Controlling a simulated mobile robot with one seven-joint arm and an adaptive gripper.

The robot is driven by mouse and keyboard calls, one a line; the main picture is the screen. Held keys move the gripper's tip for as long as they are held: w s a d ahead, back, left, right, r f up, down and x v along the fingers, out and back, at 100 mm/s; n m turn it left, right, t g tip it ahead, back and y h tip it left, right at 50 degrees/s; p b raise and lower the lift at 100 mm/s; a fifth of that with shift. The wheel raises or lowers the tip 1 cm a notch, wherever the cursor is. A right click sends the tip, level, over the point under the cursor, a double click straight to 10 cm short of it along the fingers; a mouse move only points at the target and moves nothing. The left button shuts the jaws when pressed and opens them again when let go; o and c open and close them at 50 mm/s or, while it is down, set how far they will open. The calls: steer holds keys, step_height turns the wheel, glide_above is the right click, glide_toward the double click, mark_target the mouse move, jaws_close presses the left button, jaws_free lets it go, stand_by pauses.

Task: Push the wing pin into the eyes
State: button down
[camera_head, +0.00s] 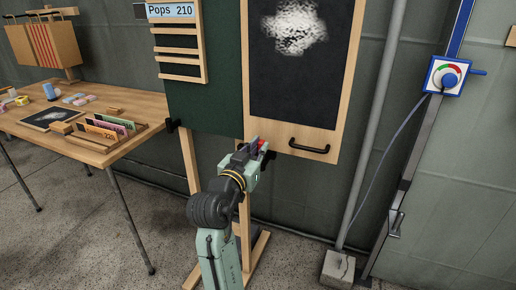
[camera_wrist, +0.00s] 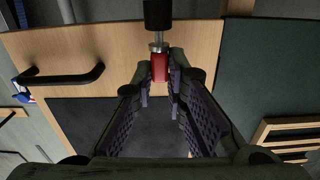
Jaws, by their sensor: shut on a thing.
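My gripper (camera_head: 256,150) is raised in front of the board, near the seam between the green panel and the wooden-framed wing. In the wrist view its fingertips (camera_wrist: 160,76) are closed on the red grip of the wing pin (camera_wrist: 159,66). A bit of the red grip also shows in the head view (camera_head: 264,146). The pin's metal shank points up in the wrist view and meets a black block (camera_wrist: 158,14), which looks like an eye. I cannot tell how deep the shank sits in it. No other eye is clear, and my gripper hides part of the seam.
The wing (camera_head: 331,130) has a black handle (camera_head: 309,146) right of my gripper. A table (camera_head: 25,128) with small goods is at the left. A pole on a concrete block (camera_head: 338,268) stands right.

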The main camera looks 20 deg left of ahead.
steer(key=shift+f+b, duration=0.4)
steer(key=shift+f, duration=0.2)
steer(key=c, duration=1.5)
jaws_free()
steer(key=shift+c, duration=0.2)
steer(key=shift+r, duration=0.1)
steer(key=shift+s, duration=0.1)
steer(key=s, duration=1.1)
steer(key=shift+s+a, duration=0.25)
steer(key=shift+s, duration=0.15)
